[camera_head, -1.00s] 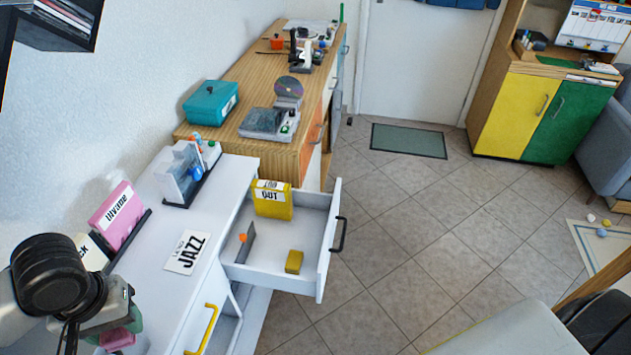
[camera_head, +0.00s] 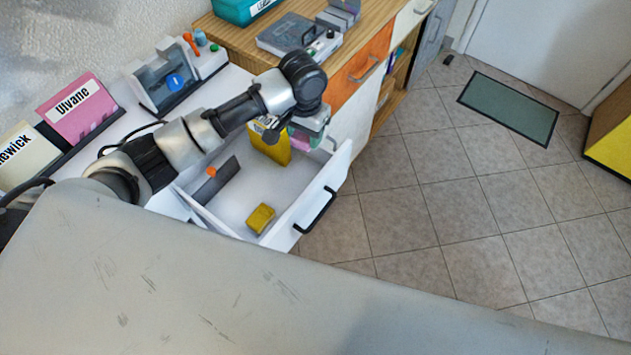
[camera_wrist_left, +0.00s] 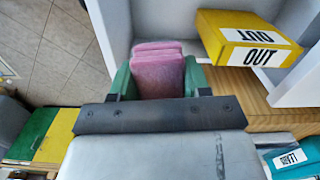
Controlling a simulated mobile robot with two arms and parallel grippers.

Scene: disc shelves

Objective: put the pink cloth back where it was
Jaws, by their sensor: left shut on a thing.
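The pink cloth (camera_wrist_left: 158,70) is a folded stack between the green fingers of my left gripper (camera_wrist_left: 158,78) in the left wrist view. My left gripper (camera_head: 308,140) is shut on it. In the head view the cloth (camera_head: 303,143) shows only as a small pink patch below the wrist. The gripper is over the far right part of the open white drawer (camera_head: 235,165), beside the yellow box marked OUT (camera_head: 270,148). That box also shows in the left wrist view (camera_wrist_left: 235,32). My right gripper is not in view.
A small yellow block (camera_head: 261,218) and a grey divider (camera_head: 215,180) with an orange piece are in the drawer. Its black handle (camera_head: 316,211) faces the floor side. Pink (camera_head: 77,108) and cream folders stand on the left. The drawer's middle is clear.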

